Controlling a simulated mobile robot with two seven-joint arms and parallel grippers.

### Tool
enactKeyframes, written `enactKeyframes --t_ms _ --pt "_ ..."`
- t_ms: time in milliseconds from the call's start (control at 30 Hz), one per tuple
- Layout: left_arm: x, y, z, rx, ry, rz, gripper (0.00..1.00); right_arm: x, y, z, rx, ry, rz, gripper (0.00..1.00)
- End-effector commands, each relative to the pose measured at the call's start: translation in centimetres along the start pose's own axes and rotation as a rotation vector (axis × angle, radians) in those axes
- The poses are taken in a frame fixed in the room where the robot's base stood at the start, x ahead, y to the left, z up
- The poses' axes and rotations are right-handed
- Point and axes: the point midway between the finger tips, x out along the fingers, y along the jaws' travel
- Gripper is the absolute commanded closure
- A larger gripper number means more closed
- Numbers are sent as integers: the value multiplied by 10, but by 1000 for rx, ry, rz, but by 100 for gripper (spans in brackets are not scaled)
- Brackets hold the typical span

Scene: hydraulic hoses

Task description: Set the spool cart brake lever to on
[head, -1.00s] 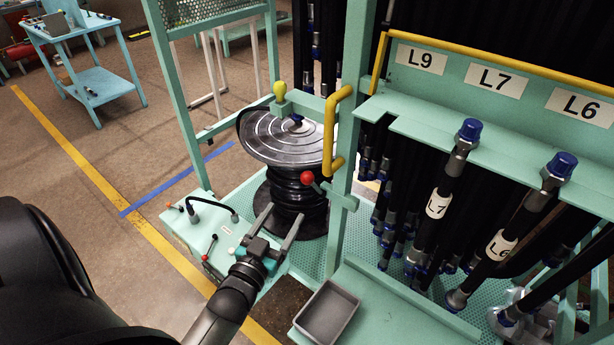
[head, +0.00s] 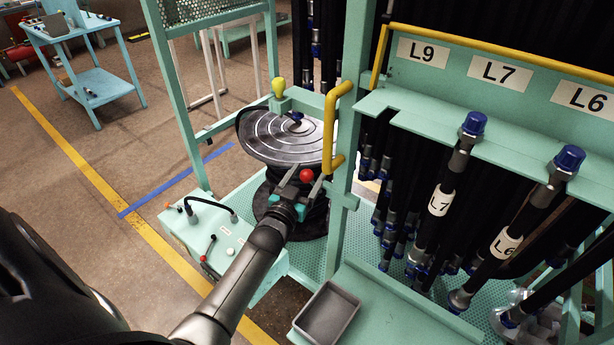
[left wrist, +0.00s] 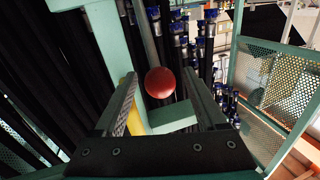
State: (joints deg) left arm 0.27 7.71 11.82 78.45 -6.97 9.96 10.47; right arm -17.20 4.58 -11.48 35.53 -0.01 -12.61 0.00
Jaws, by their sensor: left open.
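A red ball knob (head: 307,175) sits on a lever by the teal post of the spool cart. It also shows in the left wrist view (left wrist: 160,82), between my two fingers. My left gripper (head: 304,181) is open, with its fingers around the knob; I cannot tell whether they touch it. A black hose spool (head: 290,140) stands behind. A yellow knob (head: 279,88) is on the cart's upper bar. No label shows which lever is the brake.
A yellow handle (head: 334,125) stands close right of my fingers. Hoses with blue caps (head: 474,124) hang at the right. A control box (head: 222,240) with small levers and a grey tray (head: 327,313) are below. Open floor lies left.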

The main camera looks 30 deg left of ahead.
Motion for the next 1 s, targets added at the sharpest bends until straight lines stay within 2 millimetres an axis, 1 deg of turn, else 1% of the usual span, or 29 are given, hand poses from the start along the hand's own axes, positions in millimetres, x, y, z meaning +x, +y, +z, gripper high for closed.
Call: enactKeyframes --t_ms 300,333,900,967,1000 --pt "2 0 0 0 -1 0 27 0 0 -1 0 2 0 50" --pt "2 0 0 0 -1 0 29 0 0 -1 0 2 0 50" --pt "2 0 0 -1 -1 0 93 0 0 -1 1 2 1 50" --pt "2 0 0 -1 -1 0 100 0 0 -1 1 2 1 50" --pt "2 0 0 -1 -1 0 100 0 0 -1 1 2 1 50"
